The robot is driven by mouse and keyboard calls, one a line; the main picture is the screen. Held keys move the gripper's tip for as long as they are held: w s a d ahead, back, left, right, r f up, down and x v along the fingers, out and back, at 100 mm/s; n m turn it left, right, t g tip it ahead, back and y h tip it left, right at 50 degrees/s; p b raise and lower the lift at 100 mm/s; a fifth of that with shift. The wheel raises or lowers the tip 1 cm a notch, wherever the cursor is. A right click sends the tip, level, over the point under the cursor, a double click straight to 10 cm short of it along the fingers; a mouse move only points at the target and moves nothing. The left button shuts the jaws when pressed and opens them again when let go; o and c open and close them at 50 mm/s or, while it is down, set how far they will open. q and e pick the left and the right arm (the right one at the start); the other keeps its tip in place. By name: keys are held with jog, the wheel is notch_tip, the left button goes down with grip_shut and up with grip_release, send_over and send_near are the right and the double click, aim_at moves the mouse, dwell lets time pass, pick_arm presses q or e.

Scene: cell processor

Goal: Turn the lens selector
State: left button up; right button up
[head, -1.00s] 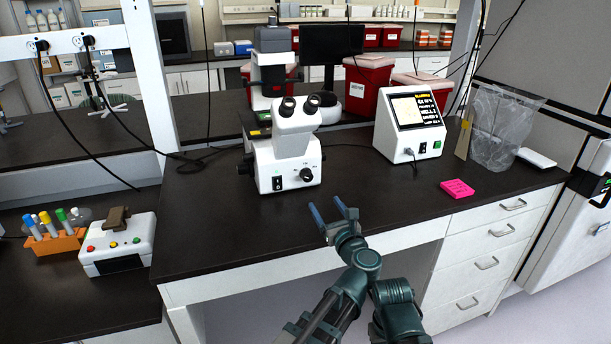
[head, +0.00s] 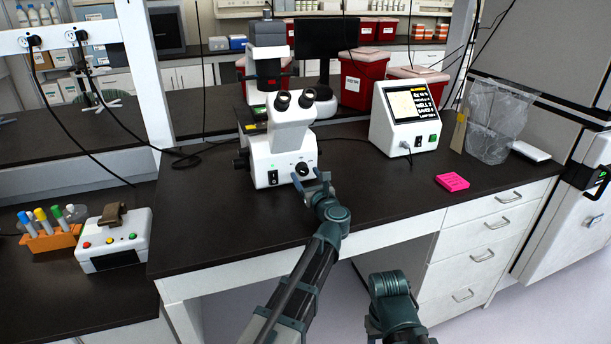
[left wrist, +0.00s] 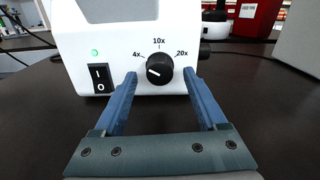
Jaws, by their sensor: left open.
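The white microscope (head: 283,150) stands on the black bench. Its lens selector is a round black knob (left wrist: 159,69) on the front face, with 4x, 10x and 20x printed above it. A white pointer line on the knob points to the left, on the 4x side. The knob also shows in the head view (head: 303,169). My left gripper (head: 312,181) is open in front of the microscope. In the left wrist view its blue fingers stand left and right of the knob, with a gap on each side.
A power switch (left wrist: 100,78) with a lit green light sits left of the knob. An orange tube rack (head: 50,235) is far left. The bench front is clear.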

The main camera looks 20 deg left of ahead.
pick_arm(q)
jog(key=shift+w+a, duration=0.25)
jog(key=shift+w, duration=0.15)
grip_shut()
